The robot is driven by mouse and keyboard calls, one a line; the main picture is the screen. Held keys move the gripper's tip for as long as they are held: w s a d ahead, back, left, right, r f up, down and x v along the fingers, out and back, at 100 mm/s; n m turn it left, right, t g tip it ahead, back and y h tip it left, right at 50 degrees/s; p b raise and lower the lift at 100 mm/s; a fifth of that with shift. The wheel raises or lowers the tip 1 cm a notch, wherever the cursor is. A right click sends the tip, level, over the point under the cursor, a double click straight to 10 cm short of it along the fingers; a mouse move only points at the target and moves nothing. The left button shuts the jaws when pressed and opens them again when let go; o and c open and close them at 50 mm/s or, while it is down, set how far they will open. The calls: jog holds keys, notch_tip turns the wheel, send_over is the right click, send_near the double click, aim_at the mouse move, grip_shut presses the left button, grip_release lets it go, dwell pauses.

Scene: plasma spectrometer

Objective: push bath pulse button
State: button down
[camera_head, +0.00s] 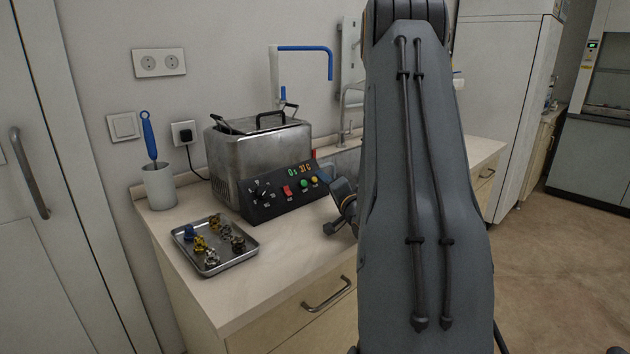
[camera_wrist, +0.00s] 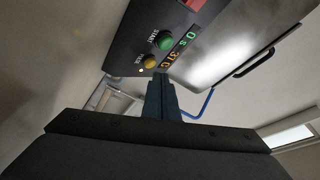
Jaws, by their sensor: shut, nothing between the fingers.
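The metal bath (camera_head: 262,150) stands on the counter with a sloped black control panel (camera_head: 262,208) at its front. The panel has a knob, a red switch (camera_head: 288,191), a green button (camera_head: 304,183) and a yellow button (camera_head: 314,179).
A metal tray (camera_head: 240,260) with several small fittings lies in front of the bath. A white cup (camera_head: 159,188) with a blue-handled tool stands at left. The counter's front edge (camera_head: 285,283) is clear.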

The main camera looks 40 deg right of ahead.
jog(key=shift+w+f, duration=0.1)
jog(key=shift+w, duration=0.05)
jog(key=shift+w+f, duration=0.15)
jog(key=shift+w+a+f, duration=0.1)
jog(key=shift+f, duration=0.1)
dwell(0.6)
